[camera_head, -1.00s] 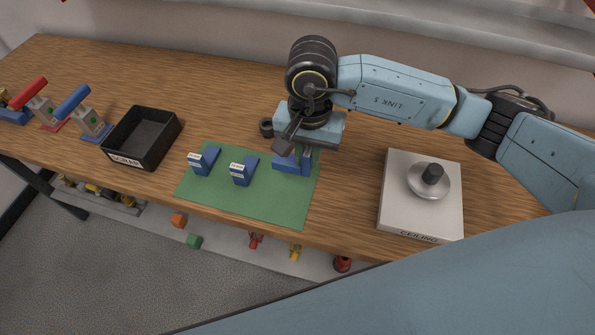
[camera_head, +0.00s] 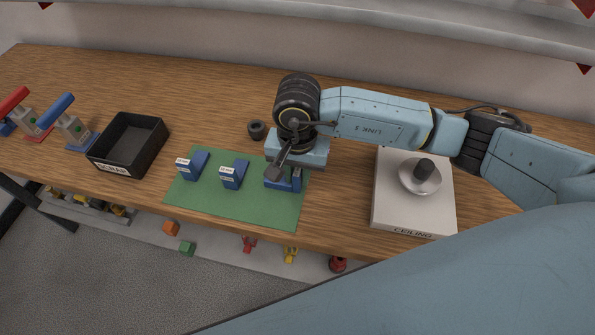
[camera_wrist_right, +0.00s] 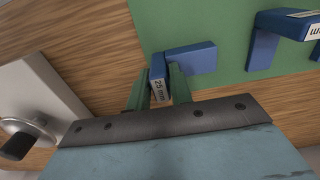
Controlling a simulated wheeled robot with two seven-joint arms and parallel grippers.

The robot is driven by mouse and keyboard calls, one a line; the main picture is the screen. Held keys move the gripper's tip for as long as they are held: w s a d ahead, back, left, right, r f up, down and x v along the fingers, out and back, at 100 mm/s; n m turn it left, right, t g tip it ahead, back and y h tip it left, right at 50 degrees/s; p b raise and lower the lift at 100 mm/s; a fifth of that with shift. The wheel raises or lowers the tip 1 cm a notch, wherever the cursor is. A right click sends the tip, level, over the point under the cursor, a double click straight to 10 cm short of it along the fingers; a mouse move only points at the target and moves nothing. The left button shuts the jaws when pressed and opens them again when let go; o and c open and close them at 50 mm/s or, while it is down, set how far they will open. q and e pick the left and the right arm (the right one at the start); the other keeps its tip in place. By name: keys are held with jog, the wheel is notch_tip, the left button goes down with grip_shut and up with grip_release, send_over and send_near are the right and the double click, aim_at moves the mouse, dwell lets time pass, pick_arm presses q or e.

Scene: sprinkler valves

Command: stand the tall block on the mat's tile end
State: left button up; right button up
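The green mat (camera_head: 240,207) lies on the wooden bench and carries three blue blocks. The left block (camera_head: 191,166) and the middle block (camera_head: 233,174) are L-shaped with white labels. The right block (camera_head: 287,184) is at the mat's right side, partly hidden under my right gripper (camera_head: 280,165). Which block is the tall one, and the tile end, I cannot tell. My left gripper is out of view.
A black open tray (camera_head: 130,143) stands left of the mat. A pale ceiling plate (camera_head: 400,215) with a metal disc and dark knob stands on the right. A small dark ring (camera_head: 256,130) lies behind the mat. Red and blue handled valves stand far left.

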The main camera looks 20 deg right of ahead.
jog(key=shift+o, duration=1.4)
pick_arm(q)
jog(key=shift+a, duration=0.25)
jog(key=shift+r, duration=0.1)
